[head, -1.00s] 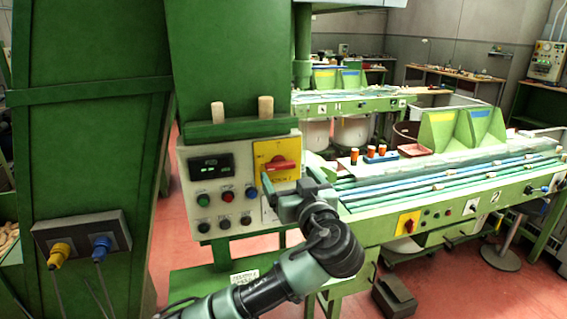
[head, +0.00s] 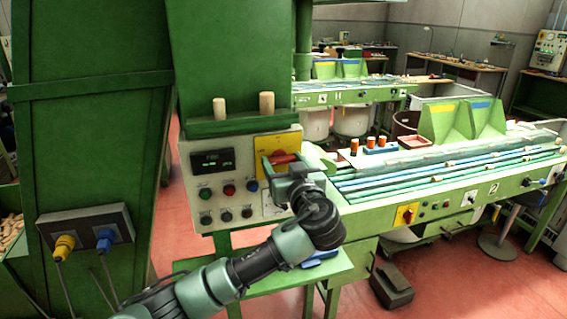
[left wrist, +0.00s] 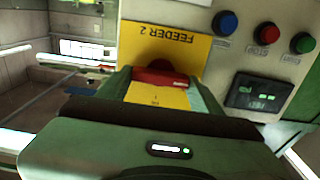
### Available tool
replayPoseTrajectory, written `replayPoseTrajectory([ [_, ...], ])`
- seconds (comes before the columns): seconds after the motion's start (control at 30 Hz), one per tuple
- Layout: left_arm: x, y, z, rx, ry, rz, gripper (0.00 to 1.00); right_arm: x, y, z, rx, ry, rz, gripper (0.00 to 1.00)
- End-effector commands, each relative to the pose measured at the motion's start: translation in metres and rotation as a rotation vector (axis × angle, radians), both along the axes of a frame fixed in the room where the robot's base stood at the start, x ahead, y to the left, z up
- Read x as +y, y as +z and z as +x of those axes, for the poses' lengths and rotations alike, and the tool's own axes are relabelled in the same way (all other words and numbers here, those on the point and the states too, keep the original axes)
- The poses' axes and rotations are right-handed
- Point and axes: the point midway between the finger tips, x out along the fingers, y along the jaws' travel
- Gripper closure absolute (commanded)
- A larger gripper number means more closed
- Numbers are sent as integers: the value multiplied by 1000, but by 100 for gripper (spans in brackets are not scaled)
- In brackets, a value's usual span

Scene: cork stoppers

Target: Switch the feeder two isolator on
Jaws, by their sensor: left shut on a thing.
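The feeder two isolator is a red handle (head: 284,158) on a yellow plate (head: 272,146) on the grey control panel (head: 200,220). In the left wrist view the plate (left wrist: 200,48) is upside down and reads FEEDER 2. My left gripper (head: 283,165) is at the handle and partly covers it. In the left wrist view the red handle (left wrist: 160,78) lies crosswise between the fingers of my left gripper (left wrist: 158,84), which is shut on it. My right gripper is in neither view.
Buttons in several colours (head: 229,190) and a dark display (head: 212,161) sit left of the isolator. Two corks (head: 267,104) stand on the ledge above. Another red-and-yellow switch (head: 405,214) is on the conveyor frame at right. A small green table (head: 330,270) is below the panel.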

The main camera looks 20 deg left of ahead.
Motion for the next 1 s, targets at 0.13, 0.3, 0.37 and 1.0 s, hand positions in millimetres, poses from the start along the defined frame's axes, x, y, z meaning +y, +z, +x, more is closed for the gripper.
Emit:
replayPoseTrajectory([
  [0.13,0,-3,0,13,0,13,75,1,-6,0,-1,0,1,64],
  [0.3,-1,-6,0,50,0,67,75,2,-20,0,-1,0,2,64],
  [0.37,-1,-7,0,70,0,96,75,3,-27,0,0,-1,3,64],
  [1.0,-2,0,1,400,0,583,75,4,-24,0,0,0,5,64],
])
